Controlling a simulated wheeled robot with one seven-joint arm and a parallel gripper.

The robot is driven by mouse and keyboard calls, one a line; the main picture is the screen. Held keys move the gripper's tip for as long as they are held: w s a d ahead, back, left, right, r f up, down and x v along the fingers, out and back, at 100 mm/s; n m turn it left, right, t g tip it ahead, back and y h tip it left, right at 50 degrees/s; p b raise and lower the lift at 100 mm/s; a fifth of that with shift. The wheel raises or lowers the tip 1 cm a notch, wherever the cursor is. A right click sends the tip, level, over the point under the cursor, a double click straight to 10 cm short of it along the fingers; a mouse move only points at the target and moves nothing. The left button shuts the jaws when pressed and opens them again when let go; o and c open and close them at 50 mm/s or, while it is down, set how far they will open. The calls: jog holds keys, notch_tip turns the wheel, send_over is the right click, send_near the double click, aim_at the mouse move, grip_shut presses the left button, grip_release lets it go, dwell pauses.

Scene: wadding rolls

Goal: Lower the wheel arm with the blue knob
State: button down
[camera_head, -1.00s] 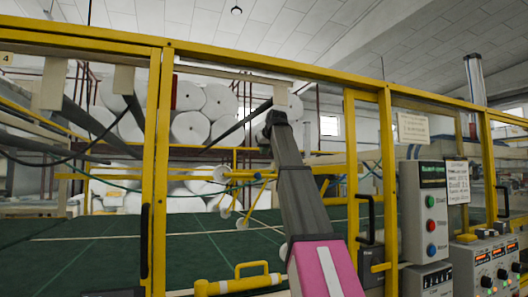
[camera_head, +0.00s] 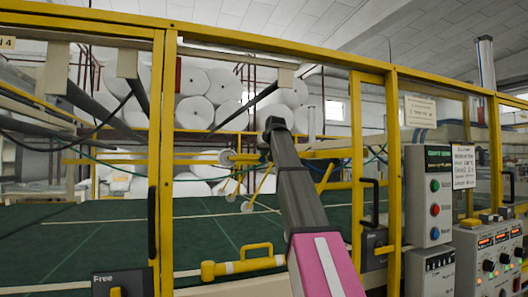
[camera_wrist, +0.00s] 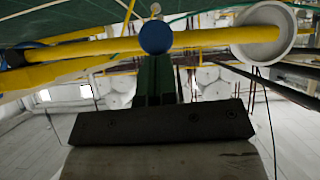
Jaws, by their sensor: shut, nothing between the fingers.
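In the head view my arm reaches through the yellow frame, and my gripper (camera_head: 274,125) is at the wheel arms. In the wrist view my gripper's dark fingers (camera_wrist: 155,75) are shut together and empty. Their tips are right beside the round blue knob (camera_wrist: 156,37); I cannot tell whether they touch it. The knob shows in front of a yellow bar (camera_wrist: 210,38) with a white wheel (camera_wrist: 263,33) at its right. In the head view the yellow wheel arms (camera_head: 236,185) slant down to small white wheels (camera_head: 247,207) above the green bed; I cannot make out the knob there.
Yellow posts (camera_head: 160,200) and a top rail frame the opening around my arm. A yellow handle (camera_head: 243,262) lies low in front. A control box with buttons (camera_head: 430,195) stands at the right. White rolls (camera_head: 195,112) are stacked behind the green bed (camera_head: 90,230).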

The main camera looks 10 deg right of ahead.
jog(key=w+d+f+n+t+h, duration=0.1)
jog(key=d+f+n+h, duration=0.2)
jog(key=f, duration=0.9)
jog(key=d+f+n+t+h, duration=0.2)
jog(key=d+f+n+h, duration=0.2)
jog(key=f, duration=0.8)
jog(key=shift+w+d+h, duration=0.3)
jog(key=shift+w+d, duration=0.05)
jog(key=shift+d, duration=0.7)
jog(key=shift+d+f, duration=0.15)
